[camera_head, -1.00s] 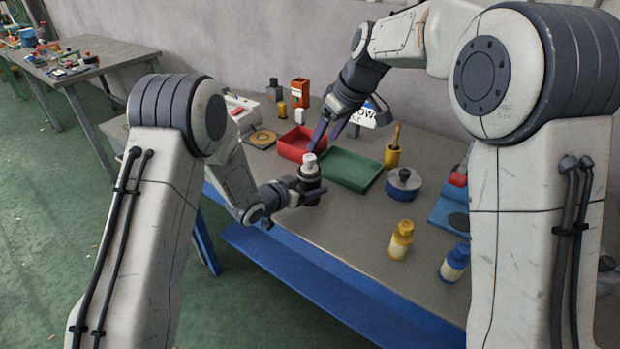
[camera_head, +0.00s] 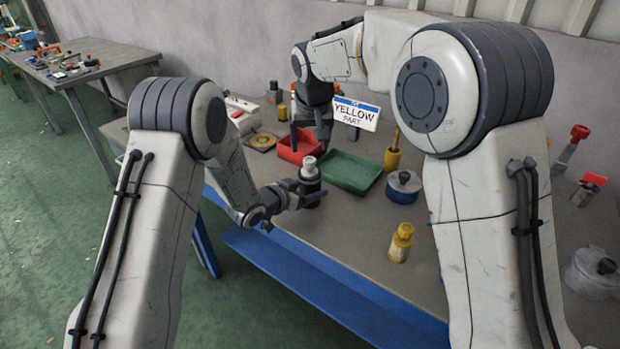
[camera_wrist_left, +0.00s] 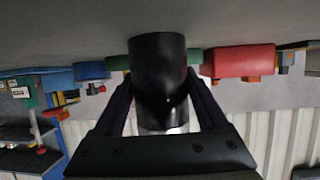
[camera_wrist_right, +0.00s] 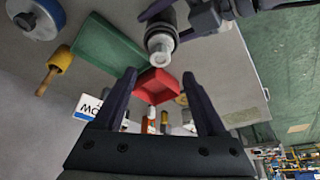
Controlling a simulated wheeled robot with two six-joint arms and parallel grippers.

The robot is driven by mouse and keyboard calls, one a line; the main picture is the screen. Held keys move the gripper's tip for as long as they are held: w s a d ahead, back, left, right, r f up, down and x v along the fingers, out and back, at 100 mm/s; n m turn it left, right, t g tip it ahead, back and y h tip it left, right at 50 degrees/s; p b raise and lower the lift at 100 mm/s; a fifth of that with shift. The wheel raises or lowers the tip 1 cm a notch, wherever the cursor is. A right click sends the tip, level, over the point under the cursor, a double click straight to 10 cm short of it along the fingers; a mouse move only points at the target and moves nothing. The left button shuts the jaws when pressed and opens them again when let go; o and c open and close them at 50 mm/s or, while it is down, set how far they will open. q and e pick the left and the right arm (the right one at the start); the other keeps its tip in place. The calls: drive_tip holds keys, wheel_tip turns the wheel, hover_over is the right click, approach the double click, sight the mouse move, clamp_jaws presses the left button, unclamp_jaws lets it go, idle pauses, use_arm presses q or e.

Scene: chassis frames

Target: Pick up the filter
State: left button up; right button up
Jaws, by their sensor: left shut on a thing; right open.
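The filter appears to be the black cylinder (camera_head: 310,187) with a pale, narrower top, roughly upright near the table's front edge. My left gripper (camera_head: 309,199) is shut on it, with one finger on each side in the left wrist view, where the black body (camera_wrist_left: 158,75) fills the middle. I cannot tell whether its base touches the table. The right wrist view shows its pale end (camera_wrist_right: 160,42) just beyond my right gripper (camera_wrist_right: 159,75). My right gripper is open and empty, over the area of the red tray (camera_head: 288,153), behind the filter in the head view.
A green tray (camera_head: 350,172) lies right of the red one. A yellow holder (camera_head: 392,158), a blue pot (camera_head: 403,187) and a yellow bottle (camera_head: 401,243) stand further right. A "YELLOW PART" sign (camera_head: 355,113) stands behind.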

sight(310, 159)
drive_tip(key=x, duration=0.6)
drive_tip(key=shift+s+f, duration=0.15)
drive_tip(key=shift+f, duration=0.25)
clamp_jaws()
